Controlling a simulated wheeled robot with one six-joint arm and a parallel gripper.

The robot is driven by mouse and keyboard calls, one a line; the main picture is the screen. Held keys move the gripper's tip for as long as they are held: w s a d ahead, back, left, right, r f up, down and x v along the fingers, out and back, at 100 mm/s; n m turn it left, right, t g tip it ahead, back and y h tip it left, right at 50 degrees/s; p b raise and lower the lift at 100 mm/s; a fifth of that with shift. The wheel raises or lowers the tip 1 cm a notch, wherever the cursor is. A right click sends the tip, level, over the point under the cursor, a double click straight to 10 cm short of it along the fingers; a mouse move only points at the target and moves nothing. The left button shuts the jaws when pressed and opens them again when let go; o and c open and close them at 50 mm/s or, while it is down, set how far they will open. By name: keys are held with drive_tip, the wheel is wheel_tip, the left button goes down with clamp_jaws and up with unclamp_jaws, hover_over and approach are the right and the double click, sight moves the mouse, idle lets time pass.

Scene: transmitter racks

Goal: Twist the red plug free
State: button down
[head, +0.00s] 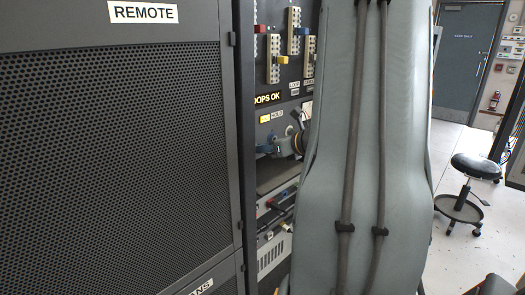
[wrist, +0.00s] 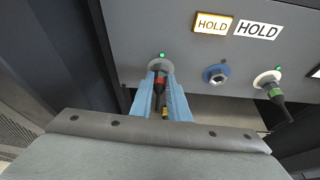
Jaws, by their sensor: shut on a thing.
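The red plug (wrist: 160,82) is a dark plug with a red band, at a pale round socket on the grey panel (wrist: 185,35) in the wrist view. My gripper (wrist: 161,73) is shut on it, with one blue finger on each side. The plug's tip is hidden, so I cannot tell how deep it sits. In the head view my gripper (head: 266,148) shows at the rack front, and my arm hides much around it.
Right of the red plug are an empty blue socket (wrist: 216,75) and a green-banded plug (wrist: 274,92) in a pale socket. Above are two HOLD labels (wrist: 213,23). The head view shows a perforated rack door (head: 115,150) at left and a stool (head: 476,167) at right.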

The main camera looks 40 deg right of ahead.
drive_tip(key=shift+a+n+t+h+b, duration=0.2)
drive_tip(key=shift+n+h+b, duration=0.65)
drive_tip(key=shift+b, duration=2.25)
drive_tip(key=shift+a+n+t+h+b, duration=0.15)
drive_tip(key=shift+n+h+b, duration=0.65)
drive_tip(key=shift+b, duration=2.3)
drive_tip(key=shift+a+f+n+h+b, duration=0.15)
drive_tip(key=shift+n+h+b, duration=0.6)
drive_tip(key=shift+b, duration=2.35)
